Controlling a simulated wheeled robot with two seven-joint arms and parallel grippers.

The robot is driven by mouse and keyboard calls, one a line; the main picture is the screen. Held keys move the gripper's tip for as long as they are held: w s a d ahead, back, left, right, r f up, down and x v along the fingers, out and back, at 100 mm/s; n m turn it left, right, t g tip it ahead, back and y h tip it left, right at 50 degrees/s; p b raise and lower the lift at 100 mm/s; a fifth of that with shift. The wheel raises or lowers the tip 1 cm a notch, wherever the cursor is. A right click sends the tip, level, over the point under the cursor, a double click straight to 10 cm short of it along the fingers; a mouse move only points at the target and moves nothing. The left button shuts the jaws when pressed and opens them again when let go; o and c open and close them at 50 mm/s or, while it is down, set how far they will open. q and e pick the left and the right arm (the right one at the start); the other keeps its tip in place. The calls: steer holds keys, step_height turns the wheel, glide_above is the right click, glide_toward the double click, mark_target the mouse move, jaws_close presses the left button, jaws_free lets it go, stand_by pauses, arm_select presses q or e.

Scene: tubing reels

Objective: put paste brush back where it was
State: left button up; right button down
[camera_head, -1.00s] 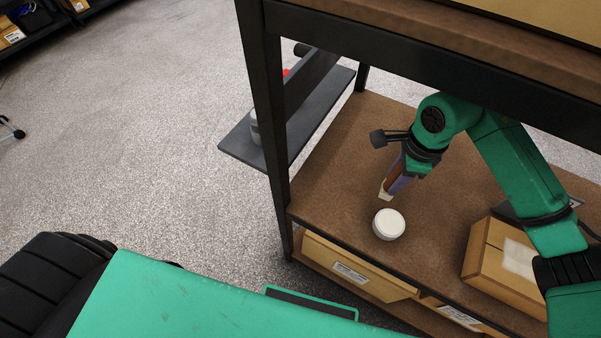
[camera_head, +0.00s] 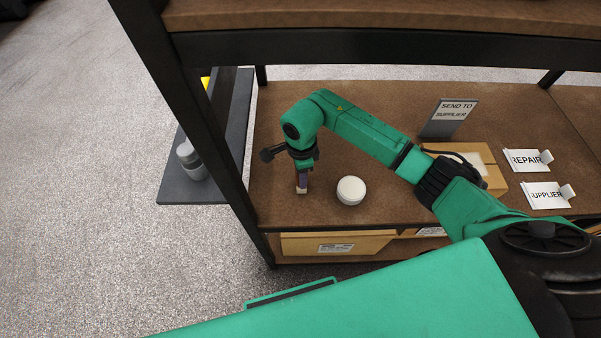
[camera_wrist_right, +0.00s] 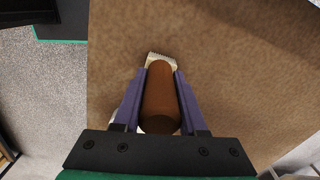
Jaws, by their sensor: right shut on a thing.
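My right gripper (camera_head: 302,178) is shut on the paste brush (camera_head: 301,190), over the brown shelf board (camera_head: 400,192). In the right wrist view, the brush (camera_wrist_right: 161,100) has a brown handle between the two purple fingers and pale bristles pointing away from the gripper. I cannot tell whether the bristles touch the board. A white round jar (camera_head: 351,190) stands on the board just right of the brush, apart from it in the head view. In the wrist view the jar is mostly hidden behind the gripper. My left gripper is not in view.
A cardboard box (camera_head: 494,176), a "SEND TO SUPPLIER" sign (camera_head: 451,118), and "REPAIR" (camera_head: 528,160) and "SUPPLIER" (camera_head: 547,195) cards are on the right. A grey side shelf (camera_head: 190,192) holds a grey bottle (camera_head: 190,160). A dark post (camera_head: 205,120) stands left of my arm; an upper shelf (camera_head: 380,15) is above.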

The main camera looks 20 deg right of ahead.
steer(key=shift+d+f, duration=0.1)
steer(key=shift+f, duration=0.1)
steer(key=shift+c, duration=2.3)
jaws_free()
steer(key=shift+r, duration=0.1)
steer(key=shift+r, duration=0.15)
step_height(320, 180, up, 12)
steer(key=shift+b, duration=1.2)
